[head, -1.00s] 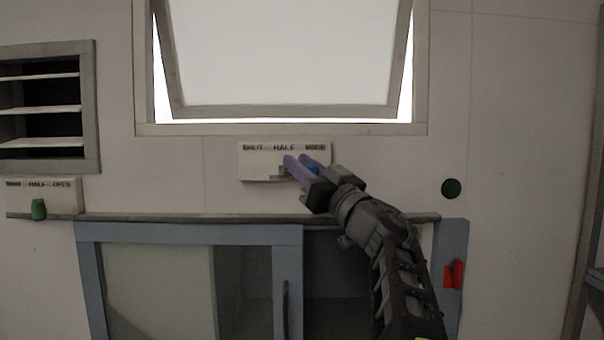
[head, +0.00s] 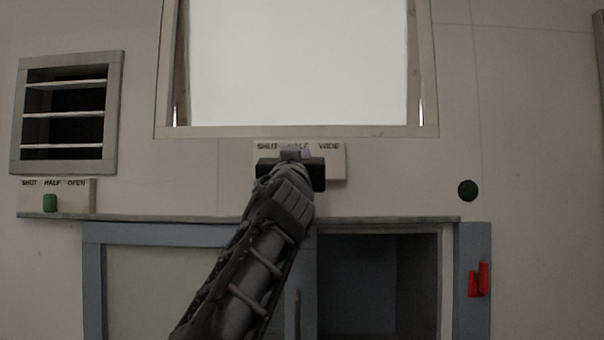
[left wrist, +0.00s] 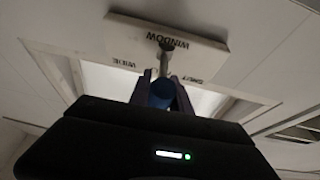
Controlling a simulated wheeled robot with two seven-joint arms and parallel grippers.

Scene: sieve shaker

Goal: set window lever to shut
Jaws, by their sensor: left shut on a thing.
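The window lever plate (head: 337,166), marked SHUT, HALF and WIDE from left to right, sits on the wall below the window (head: 295,62). My left gripper (head: 291,157) is in front of the plate and hides the lever and part of the lettering in the head view. In the left wrist view, my left gripper (left wrist: 162,84) is shut on the lever's blue knob (left wrist: 161,95), with the grey lever stem (left wrist: 164,62) reaching to the plate (left wrist: 180,38). The exact lever mark cannot be told. The window sash stands nearly closed, with thin bright gaps low at both sides. My right gripper is not in view.
A louvre vent (head: 67,112) is at the left, above a second plate with a green knob (head: 50,203). A ledge (head: 370,218) and a blue-framed sliding-door cabinet (head: 190,233) lie below. A green button (head: 468,190) and red handle (head: 484,279) are at the right.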

